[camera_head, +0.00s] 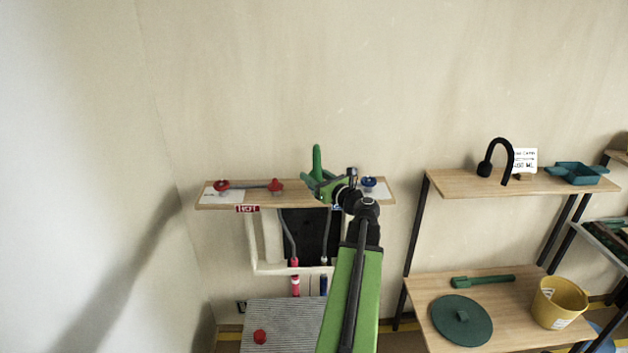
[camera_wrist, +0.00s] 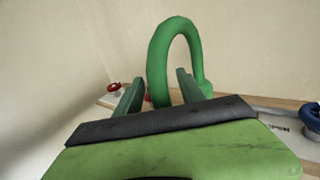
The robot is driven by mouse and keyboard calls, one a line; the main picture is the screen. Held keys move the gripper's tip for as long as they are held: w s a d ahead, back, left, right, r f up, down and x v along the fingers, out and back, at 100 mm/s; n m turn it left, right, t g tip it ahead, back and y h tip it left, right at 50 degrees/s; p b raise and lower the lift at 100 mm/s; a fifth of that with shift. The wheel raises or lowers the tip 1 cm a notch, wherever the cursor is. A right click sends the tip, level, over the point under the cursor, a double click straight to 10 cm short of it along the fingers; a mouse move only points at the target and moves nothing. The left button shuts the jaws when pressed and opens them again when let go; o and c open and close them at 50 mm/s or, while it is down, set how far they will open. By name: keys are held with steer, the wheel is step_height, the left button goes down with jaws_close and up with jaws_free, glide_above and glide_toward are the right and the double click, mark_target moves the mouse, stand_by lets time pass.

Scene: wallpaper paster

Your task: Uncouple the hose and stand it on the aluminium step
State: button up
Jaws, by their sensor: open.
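A green arched hose (camera_wrist: 176,30) stands on the wall shelf. In the wrist view its left leg lies between my open fingers, and its right end has a wider collar. I cannot tell whether the fingers touch it. In the head view the hose (camera_head: 317,160) shows upright just behind my gripper (camera_head: 322,187), edge-on, with its lower end hidden. The ribbed grey aluminium step (camera_head: 285,312) is low down at the left, with a red knob-like thing (camera_head: 260,337) on it. My arm covers the step's right side.
The wall shelf (camera_head: 205,200) carries red valve handles (camera_head: 221,186) and a blue one (camera_head: 369,183). Pipes and a dark opening (camera_head: 322,232) lie below. At right, a rack holds a black arched hose (camera_head: 497,155), a teal tray (camera_head: 577,174), a green disc (camera_head: 461,322) and a yellow bucket (camera_head: 560,303).

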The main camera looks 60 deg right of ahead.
steer(key=shift+w+d, duration=0.15)
steer(key=shift+w, duration=0.25)
jaws_close()
stand_by(1.1)
stand_by(0.4)
